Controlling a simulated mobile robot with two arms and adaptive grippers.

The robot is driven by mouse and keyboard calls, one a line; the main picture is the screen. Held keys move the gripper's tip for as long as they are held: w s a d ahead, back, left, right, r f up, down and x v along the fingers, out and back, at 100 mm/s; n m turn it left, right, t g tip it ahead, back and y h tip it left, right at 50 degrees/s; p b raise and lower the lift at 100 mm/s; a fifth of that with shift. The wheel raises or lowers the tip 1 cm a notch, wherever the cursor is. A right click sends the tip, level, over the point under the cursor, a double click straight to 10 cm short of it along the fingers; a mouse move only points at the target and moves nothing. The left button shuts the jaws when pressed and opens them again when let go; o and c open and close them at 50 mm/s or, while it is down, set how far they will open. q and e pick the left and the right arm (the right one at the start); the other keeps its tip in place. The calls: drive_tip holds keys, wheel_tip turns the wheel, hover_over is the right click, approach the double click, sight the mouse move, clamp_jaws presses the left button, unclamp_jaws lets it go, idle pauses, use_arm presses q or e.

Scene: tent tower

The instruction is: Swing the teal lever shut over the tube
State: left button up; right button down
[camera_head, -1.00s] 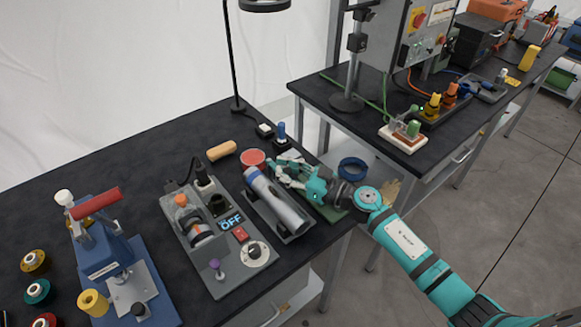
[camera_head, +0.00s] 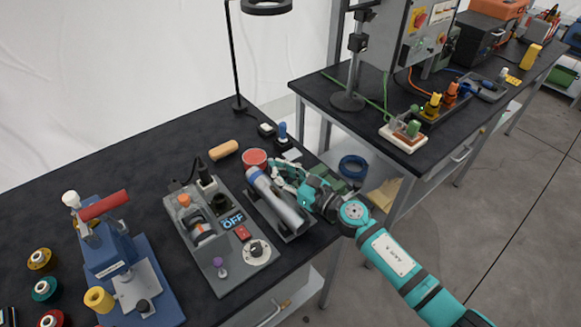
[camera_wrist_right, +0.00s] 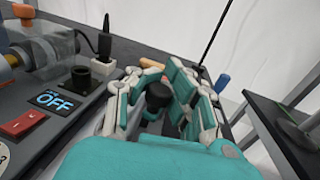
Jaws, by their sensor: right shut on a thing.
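The silver tube (camera_head: 279,201) with a blue band lies in a dark cradle at the table's front edge in the head view. My right gripper (camera_head: 282,174) is just right of the tube's far end. In the right wrist view my right gripper (camera_wrist_right: 170,85) is closed about a dark round knob (camera_wrist_right: 157,97), which looks like the handle of the teal lever. The rest of the lever is hidden by the fingers or cannot be told from my teal gripper. My left gripper is out of view.
Left of the tube stands a grey device with an OFF display (camera_head: 232,219) and a red switch (camera_head: 243,233). A red round container (camera_head: 254,158) is just beyond the tube. A blue press (camera_head: 110,255) stands far left. A second table (camera_head: 365,115) is at the right.

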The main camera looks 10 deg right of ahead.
drive_tip(key=shift+s+a+f, duration=0.2)
drive_tip(key=shift+s+f, duration=0.1)
drive_tip(key=shift+f, duration=0.2)
drive_tip(key=c, duration=1.8)
unclamp_jaws()
drive_tip(key=o, duration=0.5)
drive_tip(key=shift+s+d+r, duration=0.2)
drive_tip(key=shift+s+r, duration=0.15)
drive_tip(key=shift+s, duration=0.05)
drive_tip(key=shift+o, duration=0.9)
drive_tip(key=shift+r, duration=0.1)
drive_tip(key=shift+w, duration=0.3)
drive_tip(key=v, duration=1.2)
drive_tip(key=shift+d, duration=0.1)
